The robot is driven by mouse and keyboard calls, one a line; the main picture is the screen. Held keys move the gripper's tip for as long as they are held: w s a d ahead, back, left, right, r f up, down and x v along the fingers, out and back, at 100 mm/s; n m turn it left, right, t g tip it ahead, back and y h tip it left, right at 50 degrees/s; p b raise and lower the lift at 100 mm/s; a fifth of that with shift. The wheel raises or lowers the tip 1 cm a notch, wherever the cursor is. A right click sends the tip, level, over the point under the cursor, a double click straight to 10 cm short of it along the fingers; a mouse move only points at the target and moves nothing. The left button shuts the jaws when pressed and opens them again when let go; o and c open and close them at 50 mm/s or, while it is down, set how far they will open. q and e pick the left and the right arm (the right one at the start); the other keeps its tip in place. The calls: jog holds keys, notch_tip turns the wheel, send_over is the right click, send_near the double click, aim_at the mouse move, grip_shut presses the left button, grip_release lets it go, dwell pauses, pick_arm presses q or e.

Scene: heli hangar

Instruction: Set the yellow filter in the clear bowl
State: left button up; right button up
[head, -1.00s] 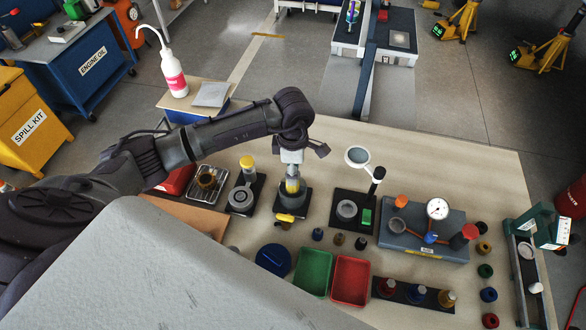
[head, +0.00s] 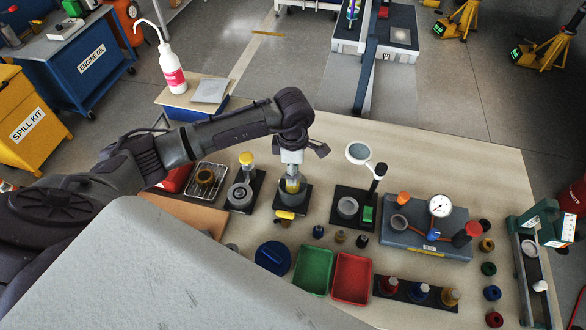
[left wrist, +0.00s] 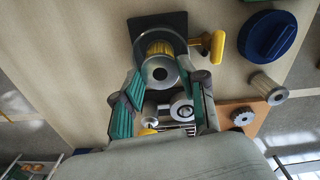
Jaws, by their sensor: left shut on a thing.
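The yellow filter (head: 292,184) is upright under my left gripper (head: 292,166), which is shut on it. In the left wrist view the filter (left wrist: 158,48) shows yellow pleats and a grey end cap with a dark hole, between the fingers of my left gripper (left wrist: 160,82). The clear bowl (head: 283,195) stands on a black base with a yellow handle. The filter's lower part is inside the bowl's rim; in the wrist view the bowl (left wrist: 138,45) surrounds it. Whether the filter touches the bottom is hidden. My right gripper is not in view.
Left of the bowl stand a yellow-topped unit (head: 246,160) and a wire tray (head: 206,180). A magnifier stand (head: 346,207) is to the right. Green (head: 314,270) and red (head: 352,278) trays and a blue lid (head: 272,258) lie in front. The gauge box (head: 425,238) is farther right.

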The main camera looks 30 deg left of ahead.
pick_arm(q)
jog(key=shift+f+b, duration=1.25)
jog(key=shift+f, duration=0.2)
jog(key=o, duration=1.1)
jog(key=shift+r, duration=0.1)
jog(key=shift+o, duration=0.2)
jog(key=shift+r+p, duration=2.1)
jog(key=shift+r, duration=1.4)
jog(key=shift+f, duration=0.1)
